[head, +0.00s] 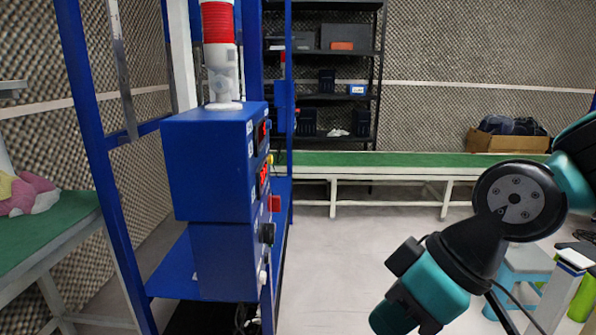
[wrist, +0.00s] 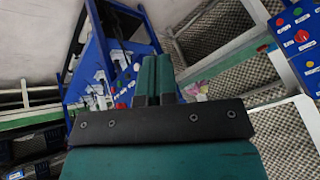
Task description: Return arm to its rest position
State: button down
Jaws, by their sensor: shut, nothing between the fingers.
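My gripper (wrist: 154,82) shows in the wrist view as two teal fingers side by side, touching, with nothing between them. In the head view, my teal and black arm is at the right, bent, and the gripper cannot be made out there. The wrist view is tilted, with a blue rack (wrist: 100,50) behind the fingers and a blue panel with coloured buttons (wrist: 303,38) at the right.
A blue control box (head: 208,165) on a blue frame stands left of centre. A green-topped bench (head: 400,160) runs along the back, with a cardboard box (head: 508,142) on it. A black shelf (head: 348,95) stands behind. Grey floor (head: 345,260) is clear in the middle.

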jog(key=s+d+r+m+g+h+p, duration=0.1)
jog(key=s+d+r+m+h+p, duration=0.15)
jog(key=s+d, duration=0.3)
notch_tip(320, 180, up, 16)
jog(key=p, duration=1.4)
jog(key=shift+s+a+f, duration=0.15)
jog(key=shift+a, duration=0.25)
